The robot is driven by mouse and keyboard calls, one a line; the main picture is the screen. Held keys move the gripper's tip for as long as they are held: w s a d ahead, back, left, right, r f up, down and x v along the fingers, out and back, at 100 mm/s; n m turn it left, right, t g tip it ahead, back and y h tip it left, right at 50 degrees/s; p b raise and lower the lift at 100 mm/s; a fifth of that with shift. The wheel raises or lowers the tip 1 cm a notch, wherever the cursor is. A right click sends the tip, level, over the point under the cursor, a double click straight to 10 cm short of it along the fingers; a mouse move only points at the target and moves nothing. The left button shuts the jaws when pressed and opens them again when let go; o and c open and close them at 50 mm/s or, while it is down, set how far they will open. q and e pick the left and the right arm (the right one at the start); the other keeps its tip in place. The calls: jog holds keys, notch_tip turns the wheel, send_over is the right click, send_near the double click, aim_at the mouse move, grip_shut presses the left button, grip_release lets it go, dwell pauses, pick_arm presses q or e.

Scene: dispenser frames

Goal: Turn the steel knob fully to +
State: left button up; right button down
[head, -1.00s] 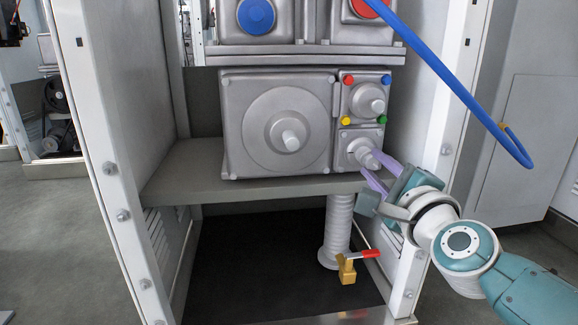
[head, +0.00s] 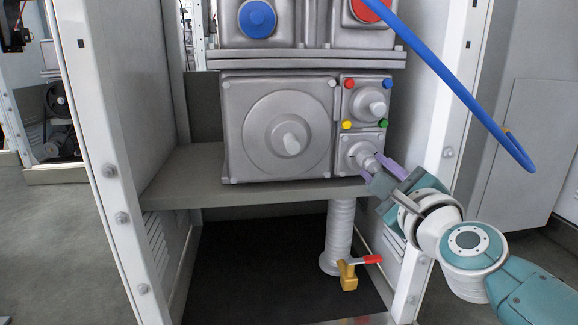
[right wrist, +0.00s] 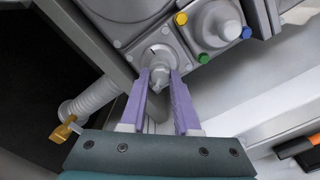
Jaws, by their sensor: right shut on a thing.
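The steel knob (head: 367,161) is a small grey knob on a square plate at the lower right of the grey dispenser front. In the right wrist view the knob (right wrist: 160,74) sits between the tips of the two purple fingers, with a small dark mark on the plate above it. My right gripper (head: 379,167) reaches in from the right and is shut on the knob; it also shows in the right wrist view (right wrist: 161,82). In the head view the fingers hide part of the knob. I cannot read a + sign. My left gripper is not in view.
A larger grey knob (head: 291,144) is to the left. Another grey knob (head: 376,108) with coloured buttons around it is just above. A blue hose (head: 455,85) hangs at the right. A brass valve with a red lever (head: 349,275) is below the shelf (head: 190,180).

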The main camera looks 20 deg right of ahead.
jog(key=c, duration=0.6)
grip_release()
jog(key=shift+c, duration=0.2)
jog(key=shift+s, duration=0.1)
jog(key=shift+s+a+r+p, duration=0.1)
jog(key=shift+s+p, duration=0.2)
jog(key=shift+s, duration=0.1)
jog(key=p+v, duration=0.2)
jog(key=v, duration=0.7)
jog(key=shift+p, duration=0.3)
